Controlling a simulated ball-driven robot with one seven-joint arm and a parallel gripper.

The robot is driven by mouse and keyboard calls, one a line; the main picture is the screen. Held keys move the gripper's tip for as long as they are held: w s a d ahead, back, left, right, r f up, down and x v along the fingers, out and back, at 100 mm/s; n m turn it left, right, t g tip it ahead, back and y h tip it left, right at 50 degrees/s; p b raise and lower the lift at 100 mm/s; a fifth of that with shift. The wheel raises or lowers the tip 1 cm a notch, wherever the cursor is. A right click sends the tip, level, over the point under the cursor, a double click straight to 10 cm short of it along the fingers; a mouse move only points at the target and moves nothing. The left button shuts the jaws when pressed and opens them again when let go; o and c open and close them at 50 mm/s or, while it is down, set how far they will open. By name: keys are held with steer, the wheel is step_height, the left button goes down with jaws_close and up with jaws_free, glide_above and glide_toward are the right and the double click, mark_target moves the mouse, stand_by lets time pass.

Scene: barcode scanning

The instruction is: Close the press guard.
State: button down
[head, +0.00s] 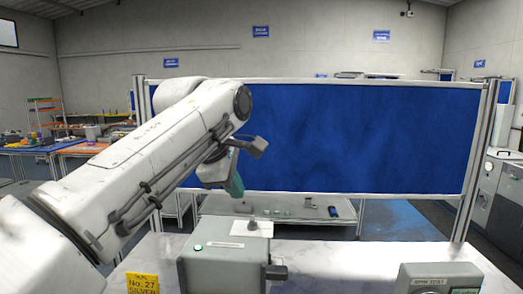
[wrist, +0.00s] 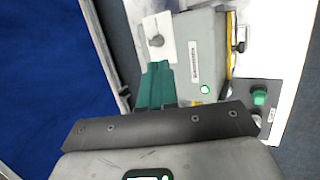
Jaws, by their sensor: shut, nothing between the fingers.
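A grey box-shaped machine (head: 222,268), which may be the press, stands on the white bench in front of me. It has a white label strip on top and a dark handle-like part (head: 276,272) at its right. In the wrist view the grey machine (wrist: 208,40) shows its label, a small green-lit button and a yellow edge. I cannot make out which part is the guard, or whether it is open. My gripper (head: 237,190) has teal fingers, hangs above the bench behind the machine, and is shut and empty. Its fingers also show in the wrist view (wrist: 157,70), beside the machine.
A white plate with a grey knob (head: 252,224) lies behind the machine. A grey control box (head: 438,278) stands at the bench's right; a green knob (wrist: 259,97) shows in the wrist view. A yellow sign (head: 142,284) is at the left. A blue partition (head: 350,135) stands behind.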

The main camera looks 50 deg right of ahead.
steer(key=s+d+r+h, duration=0.1)
steer(key=d+r+h, duration=0.1)
steer(key=d+r, duration=0.4)
steer(key=shift+d+r+m+h, duration=0.15)
steer(key=shift+r+m+h, duration=0.15)
steer(key=shift+r+h, duration=0.1)
